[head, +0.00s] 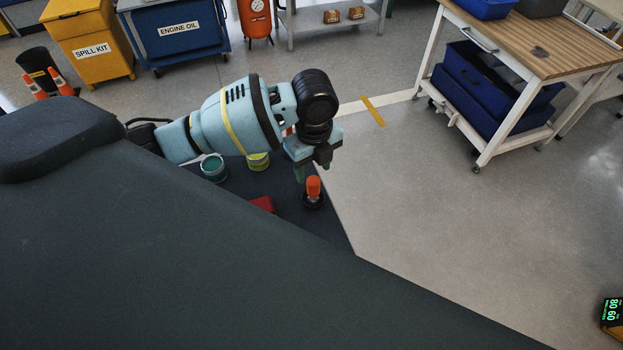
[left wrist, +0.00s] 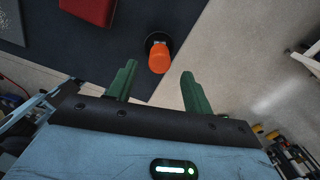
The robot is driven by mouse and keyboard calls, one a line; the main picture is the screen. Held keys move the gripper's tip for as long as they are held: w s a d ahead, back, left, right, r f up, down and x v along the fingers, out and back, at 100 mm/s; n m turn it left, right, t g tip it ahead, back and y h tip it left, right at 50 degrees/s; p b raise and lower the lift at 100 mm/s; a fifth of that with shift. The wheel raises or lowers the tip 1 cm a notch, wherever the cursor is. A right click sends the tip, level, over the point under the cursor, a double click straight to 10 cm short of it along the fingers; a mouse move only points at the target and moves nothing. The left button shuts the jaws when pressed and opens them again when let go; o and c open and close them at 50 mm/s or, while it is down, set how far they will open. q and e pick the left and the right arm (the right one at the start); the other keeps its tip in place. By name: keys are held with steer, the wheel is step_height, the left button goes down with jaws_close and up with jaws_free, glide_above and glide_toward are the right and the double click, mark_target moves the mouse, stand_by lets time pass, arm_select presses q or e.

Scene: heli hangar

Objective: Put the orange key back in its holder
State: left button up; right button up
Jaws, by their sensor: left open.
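The orange key (head: 313,187) stands upright on a round black holder (head: 313,202) near the corner of the dark table (head: 336,237). I cannot tell how deep it sits. In the left wrist view the key (left wrist: 159,60) lies just beyond the fingertips, roughly midway between them, with the black holder (left wrist: 155,38) partly hidden behind it. My left gripper (head: 311,170) is open and empty, just above the key and apart from it; its two green fingers also show in the left wrist view (left wrist: 158,80). My right gripper is not in view.
A teal can (head: 213,168), a yellow can (head: 258,161) and a red object (head: 263,204) are on the dark table beside my left arm. The table edge is close to the holder. A wooden-topped cart (head: 545,50) stands to the right, with open floor between.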

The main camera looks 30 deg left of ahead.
arm_select(q)
steer(key=shift+r, duration=2.1)
steer(key=shift+s, duration=0.1)
